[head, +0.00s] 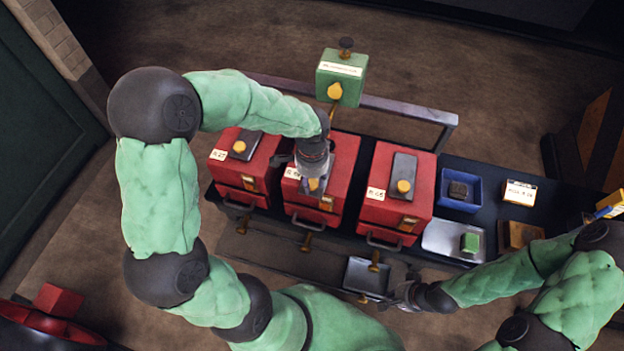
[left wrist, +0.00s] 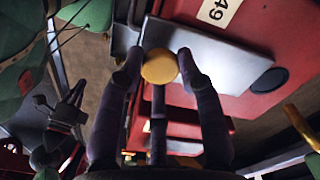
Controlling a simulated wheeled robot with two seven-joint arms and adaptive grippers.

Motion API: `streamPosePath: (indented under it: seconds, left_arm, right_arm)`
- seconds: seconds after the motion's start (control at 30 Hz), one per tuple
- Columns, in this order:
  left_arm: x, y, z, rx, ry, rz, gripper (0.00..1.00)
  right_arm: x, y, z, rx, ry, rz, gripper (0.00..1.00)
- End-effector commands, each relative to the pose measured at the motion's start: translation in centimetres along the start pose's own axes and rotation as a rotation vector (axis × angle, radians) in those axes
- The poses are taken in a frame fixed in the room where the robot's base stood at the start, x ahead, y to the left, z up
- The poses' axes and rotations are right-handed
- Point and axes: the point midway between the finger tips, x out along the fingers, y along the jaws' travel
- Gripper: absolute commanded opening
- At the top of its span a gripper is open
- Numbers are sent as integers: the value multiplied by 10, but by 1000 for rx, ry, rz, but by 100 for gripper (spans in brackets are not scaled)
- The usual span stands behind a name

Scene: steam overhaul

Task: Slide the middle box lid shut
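The middle red box (head: 341,172) stands between two similar red boxes. Its grey lid and yellow knob are mostly hidden by my left gripper (head: 313,183) in the head view. In the left wrist view the grey lid (left wrist: 215,58) lies on the red box top, with the yellow knob (left wrist: 159,67) near one end. My left gripper's fingertips (left wrist: 159,62) sit on both sides of the knob and appear shut on it. My right gripper (head: 401,298) is low at the right, beside a grey tray; its finger opening is unclear.
The left box (head: 262,155) and right box (head: 425,190) have grey lids with yellow knobs. A green box (head: 342,68) stands behind. A blue bin (head: 476,204), metal tray (head: 438,238) and small grey tray (head: 367,262) are to the right. Brass valves hang along the front.

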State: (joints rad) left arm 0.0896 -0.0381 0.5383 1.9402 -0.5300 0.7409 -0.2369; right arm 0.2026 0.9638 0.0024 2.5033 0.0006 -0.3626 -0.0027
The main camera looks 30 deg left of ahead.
Motion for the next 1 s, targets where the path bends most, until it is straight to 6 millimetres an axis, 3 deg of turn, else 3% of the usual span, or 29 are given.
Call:
streamPosePath:
  seconds: [0.03, 0.07, 0.27, 0.7, 1.0]
  left_arm:
    - [0, 0, 0, 0, 0, 0, 6]
    - [0, 0, 0, 0, 0, 0, 0]
    - [0, -2, -2, 0, -1, 1, 0]
    - [-1, -45, -45, 0, -1, 0, 0]
    - [0, -50, -50, 0, 4, -3, 0]
  right_arm:
    - [0, 0, 0, 0, 0, 0, 0]
    - [0, 0, 0, 0, 0, 0, 0]
    - [-1, 0, 0, 0, 0, 0, 0]
    - [-14, -5, 0, 0, 0, 0, 0]
    - [-14, -5, 1, 0, 0, 0, 0]
